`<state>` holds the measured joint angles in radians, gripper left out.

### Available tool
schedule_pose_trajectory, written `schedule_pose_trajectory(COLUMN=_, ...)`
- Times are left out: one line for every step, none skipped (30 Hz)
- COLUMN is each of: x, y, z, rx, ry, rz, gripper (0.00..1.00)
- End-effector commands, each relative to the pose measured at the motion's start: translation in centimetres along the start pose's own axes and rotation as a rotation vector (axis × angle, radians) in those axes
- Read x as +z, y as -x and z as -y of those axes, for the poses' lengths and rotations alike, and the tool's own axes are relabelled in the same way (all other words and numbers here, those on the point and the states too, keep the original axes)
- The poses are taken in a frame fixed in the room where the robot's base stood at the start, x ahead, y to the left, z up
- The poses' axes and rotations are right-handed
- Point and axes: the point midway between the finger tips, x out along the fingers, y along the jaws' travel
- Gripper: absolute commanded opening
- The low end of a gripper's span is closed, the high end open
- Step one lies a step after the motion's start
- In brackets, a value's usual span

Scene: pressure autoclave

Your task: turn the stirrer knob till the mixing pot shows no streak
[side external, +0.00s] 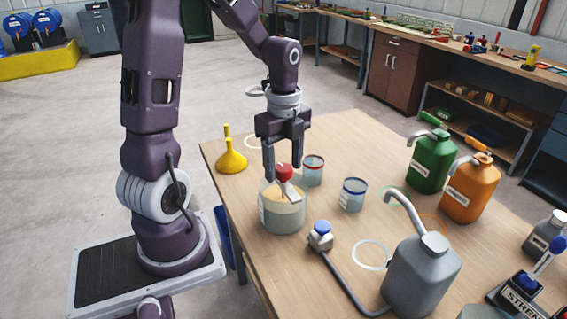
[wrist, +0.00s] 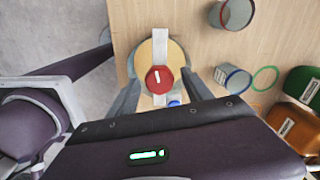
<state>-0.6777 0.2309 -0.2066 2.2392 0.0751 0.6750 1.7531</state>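The mixing pot (side external: 283,217) is a clear jar near the table's left edge, with a tan upper layer and greyer contents below. Its red stirrer knob (side external: 284,172) sits on a pale bar across the top. In the wrist view the knob (wrist: 159,80) shows a white pointer mark, pointing up and slightly left. The pot's cream surface (wrist: 146,58) shows beside the bar; I cannot make out a clear streak. My gripper (side external: 283,176) points down over the pot, open, with one finger on each side of the knob. In the wrist view the fingers look apart from it.
Two blue- or red-rimmed cups (side external: 353,195) (side external: 313,170) stand close right of the pot. Green (side external: 428,162), orange (side external: 470,190) and grey (side external: 420,275) jugs stand to the right.

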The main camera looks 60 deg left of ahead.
Motion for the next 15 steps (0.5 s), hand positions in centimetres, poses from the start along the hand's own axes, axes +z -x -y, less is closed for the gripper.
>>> schedule_pose_trajectory(x=0.0, y=0.0, z=0.0, rx=0.001, ry=0.0, rz=0.0, gripper=0.58)
schedule_pose_trajectory(x=0.0, y=0.0, z=0.0, rx=0.001, ry=0.0, rz=0.0, gripper=0.58)
schedule_pose_trajectory(x=0.0, y=0.0, z=0.0, rx=0.001, ry=0.0, rz=0.0, gripper=0.58)
schedule_pose_trajectory(x=0.0, y=0.0, z=0.0, rx=0.001, ry=0.0, rz=0.0, gripper=0.58)
schedule_pose_trajectory(x=0.0, y=0.0, z=0.0, rx=0.001, ry=0.0, rz=0.0, gripper=0.58)
schedule_pose_trajectory(x=0.0, y=0.1, z=0.0, rx=0.001, ry=0.0, rz=0.0, gripper=0.58)
schedule_pose_trajectory(x=0.0, y=0.4, z=0.0, rx=-0.001, ry=0.0, rz=0.001, gripper=0.58)
schedule_pose_trajectory(x=0.0, y=0.8, z=0.0, rx=-0.001, ry=0.001, rz=0.001, gripper=0.58)
schedule_pose_trajectory(x=0.0, y=1.5, z=0.1, rx=-0.004, ry=0.001, rz=0.002, gripper=0.58)
schedule_pose_trajectory(x=0.0, y=2.2, z=0.1, rx=-0.005, ry=0.001, rz=0.002, gripper=0.58)
schedule_pose_trajectory(x=0.0, y=2.9, z=0.1, rx=-0.006, ry=0.001, rz=0.002, gripper=0.58)
schedule_pose_trajectory(x=0.1, y=3.8, z=0.1, rx=-0.006, ry=0.001, rz=0.003, gripper=0.58)
schedule_pose_trajectory(x=0.0, y=4.4, z=0.1, rx=-0.005, ry=0.0, rz=0.002, gripper=0.58)
schedule_pose_trajectory(x=0.0, y=5.0, z=0.1, rx=-0.005, ry=0.0, rz=0.002, gripper=0.58)
schedule_pose_trajectory(x=0.0, y=5.6, z=0.1, rx=-0.004, ry=0.0, rz=0.001, gripper=0.58)
